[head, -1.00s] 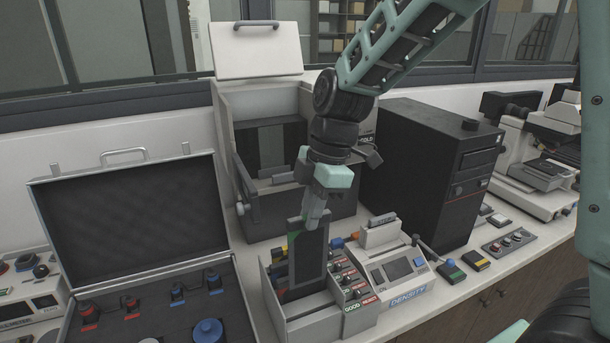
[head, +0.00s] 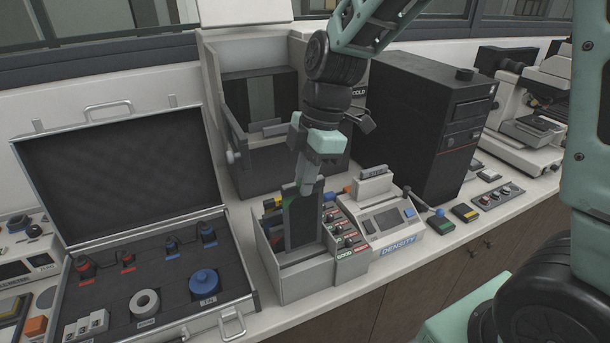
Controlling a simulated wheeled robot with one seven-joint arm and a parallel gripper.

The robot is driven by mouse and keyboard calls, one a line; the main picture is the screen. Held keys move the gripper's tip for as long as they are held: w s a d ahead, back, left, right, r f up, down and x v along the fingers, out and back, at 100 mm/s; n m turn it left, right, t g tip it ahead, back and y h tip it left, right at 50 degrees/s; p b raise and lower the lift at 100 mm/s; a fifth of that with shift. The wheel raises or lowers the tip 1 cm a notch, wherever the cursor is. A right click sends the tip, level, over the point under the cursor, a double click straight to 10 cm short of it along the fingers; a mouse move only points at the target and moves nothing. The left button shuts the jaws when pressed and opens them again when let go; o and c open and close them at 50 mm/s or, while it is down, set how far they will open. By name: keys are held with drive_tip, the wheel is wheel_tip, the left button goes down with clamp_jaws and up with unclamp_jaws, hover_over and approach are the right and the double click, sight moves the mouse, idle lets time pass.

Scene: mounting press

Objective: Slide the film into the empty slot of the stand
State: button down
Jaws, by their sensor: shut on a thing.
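The film (head: 303,224) is a dark, upright rectangular sheet with a green mark near its top left. My gripper (head: 308,190) points down and is shut on the film's upper edge. The stand (head: 300,282) is a light grey open box in the middle of the counter, with coloured things along its back left. The film's lower part is inside the stand, behind its front wall.
A panel of GOOD/REJECT switches (head: 345,232) and the density meter (head: 388,225) adjoin the stand on the right. An open case (head: 150,285) stands at left. The press (head: 225,130) is behind, a black computer tower (head: 425,135) at back right.

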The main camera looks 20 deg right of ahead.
drive_tip(key=b, duration=0.4)
hover_over(305, 232)
drive_tip(key=shift+w+f, duration=0.1)
drive_tip(key=shift+f, duration=2.45)
drive_tip(key=shift+d+f+b+x, duration=0.1)
drive_tip(key=shift+d+b+x, duration=0.25)
drive_tip(key=shift+b+x, duration=1.1)
drive_tip(key=shift+d+f+b+x, duration=0.1)
drive_tip(key=shift+d+b+x, duration=0.25)
drive_tip(key=shift+b+x, duration=1.05)
drive_tip(key=shift+d+f+b+x, duration=0.1)
drive_tip(key=shift+d+b+x, duration=0.3)
drive_tip(key=shift+b+x, duration=1)
drive_tip(key=shift+f, duration=0.2)
drive_tip(key=shift+p, duration=0.3)
drive_tip(key=c, duration=1.3)
unclamp_jaws()
drive_tip(key=shift+c, duration=0.2)
drive_tip(key=shift+r, duration=0.1)
